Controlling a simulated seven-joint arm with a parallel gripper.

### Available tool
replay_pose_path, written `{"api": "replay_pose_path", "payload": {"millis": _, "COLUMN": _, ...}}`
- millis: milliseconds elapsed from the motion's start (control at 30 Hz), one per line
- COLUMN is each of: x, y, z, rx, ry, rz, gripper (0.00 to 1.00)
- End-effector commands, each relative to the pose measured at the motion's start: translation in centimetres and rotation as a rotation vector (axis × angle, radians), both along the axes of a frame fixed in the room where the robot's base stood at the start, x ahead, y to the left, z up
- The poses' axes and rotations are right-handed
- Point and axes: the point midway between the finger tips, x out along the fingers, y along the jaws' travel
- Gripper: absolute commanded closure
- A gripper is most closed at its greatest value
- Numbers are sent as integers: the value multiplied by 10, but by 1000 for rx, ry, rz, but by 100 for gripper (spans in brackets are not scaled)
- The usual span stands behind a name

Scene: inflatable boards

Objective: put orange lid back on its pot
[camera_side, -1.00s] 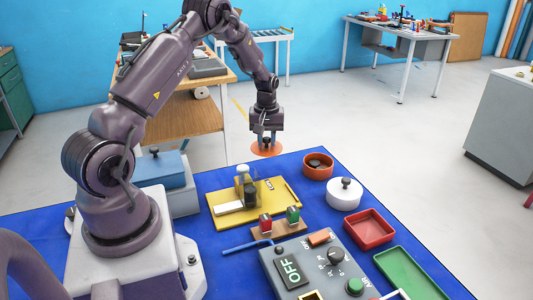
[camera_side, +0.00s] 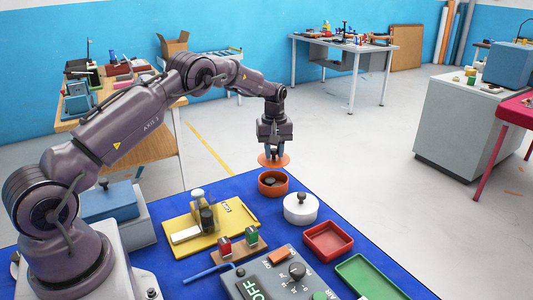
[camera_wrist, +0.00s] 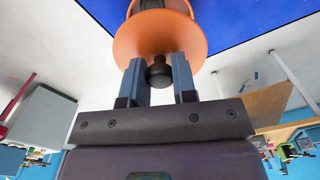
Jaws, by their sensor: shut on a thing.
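The orange lid (camera_side: 273,160) is a flat disc with a dark knob. My gripper (camera_side: 274,153) is shut on the knob and holds the lid in the air. The orange pot (camera_side: 273,184) stands open on the blue table, with something dark inside. In the side view the lid appears just above the pot, with a small gap between them. In the wrist view the lid (camera_wrist: 140,45) hangs between my gripper's fingers (camera_wrist: 159,80), and part of the pot (camera_wrist: 160,6) shows beyond its edge.
A white lidded pot (camera_side: 300,209) stands right of the orange pot. A red tray (camera_side: 328,240), a green tray (camera_side: 372,277), a yellow board (camera_side: 212,226) and a grey control panel (camera_side: 280,277) lie nearer. Bare blue mat (camera_side: 228,188) shows left of the orange pot.

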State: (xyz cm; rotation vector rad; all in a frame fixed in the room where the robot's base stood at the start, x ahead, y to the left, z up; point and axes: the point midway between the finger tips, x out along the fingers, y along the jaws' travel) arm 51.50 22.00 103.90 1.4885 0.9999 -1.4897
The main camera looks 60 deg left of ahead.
Motion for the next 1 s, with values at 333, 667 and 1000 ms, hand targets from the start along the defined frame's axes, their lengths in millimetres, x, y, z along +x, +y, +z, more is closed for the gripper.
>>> {"api": "replay_pose_path", "payload": {"millis": 333, "x": -1, "y": 0, "z": -32, "rx": -1, "ry": 1, "rz": 0, "gripper": 97}}
{"api": "replay_pose_path", "payload": {"millis": 667, "x": 0, "y": 1, "z": -58, "rx": 0, "ry": 0, "rz": 0, "gripper": 97}}
{"api": "replay_pose_path", "payload": {"millis": 1000, "x": 0, "y": 1, "z": -63, "rx": 1, "ry": -2, "rz": -1, "gripper": 97}}
